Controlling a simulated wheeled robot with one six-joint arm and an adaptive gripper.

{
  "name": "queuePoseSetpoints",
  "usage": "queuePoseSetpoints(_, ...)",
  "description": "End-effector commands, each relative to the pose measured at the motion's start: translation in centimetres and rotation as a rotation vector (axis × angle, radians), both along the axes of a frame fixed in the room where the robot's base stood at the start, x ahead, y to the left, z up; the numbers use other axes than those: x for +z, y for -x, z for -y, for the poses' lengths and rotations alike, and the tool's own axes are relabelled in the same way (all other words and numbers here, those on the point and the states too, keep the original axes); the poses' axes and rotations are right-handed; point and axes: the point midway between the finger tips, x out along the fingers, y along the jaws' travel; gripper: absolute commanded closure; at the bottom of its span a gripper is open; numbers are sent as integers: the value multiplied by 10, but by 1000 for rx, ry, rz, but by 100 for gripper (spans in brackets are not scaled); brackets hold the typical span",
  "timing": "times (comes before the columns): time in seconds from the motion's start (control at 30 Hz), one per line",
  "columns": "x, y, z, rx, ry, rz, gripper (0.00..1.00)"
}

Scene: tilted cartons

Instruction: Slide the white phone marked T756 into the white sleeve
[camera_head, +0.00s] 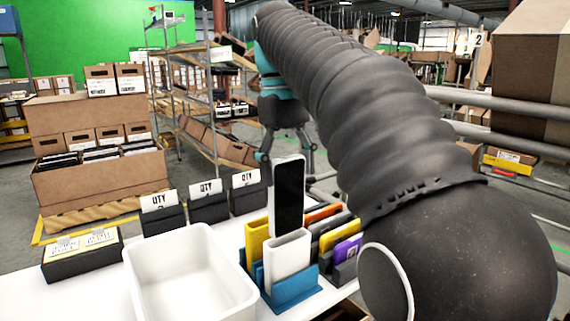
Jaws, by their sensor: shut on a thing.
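The white phone (289,196) stands upright, with its black screen facing the camera and a thin white edge. Its T756 mark is not visible. My gripper (287,162), teal and dark, is shut on the phone near its top end, a finger at each side. The white sleeve (287,259) stands upright in a blue holder (292,289) on the white table. The phone is directly above the sleeve in the picture, and its lower end meets the sleeve's top edge. I cannot tell how far the lower end is inside.
Yellow (257,238), orange, dark and purple (347,249) sleeves stand close around the white one. A white bin (190,278) is to the left. Black boxes with QTY cards (209,208) stand behind. My arm covers the right side.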

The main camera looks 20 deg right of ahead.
Motion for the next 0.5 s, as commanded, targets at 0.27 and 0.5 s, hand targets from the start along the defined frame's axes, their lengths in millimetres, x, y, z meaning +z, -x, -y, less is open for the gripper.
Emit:
queuePoseSetpoints(0.27,-9,0,0,1,1,1,56)
queuePoseSetpoints(0.5,-24,0,0,-1,0,0,56)
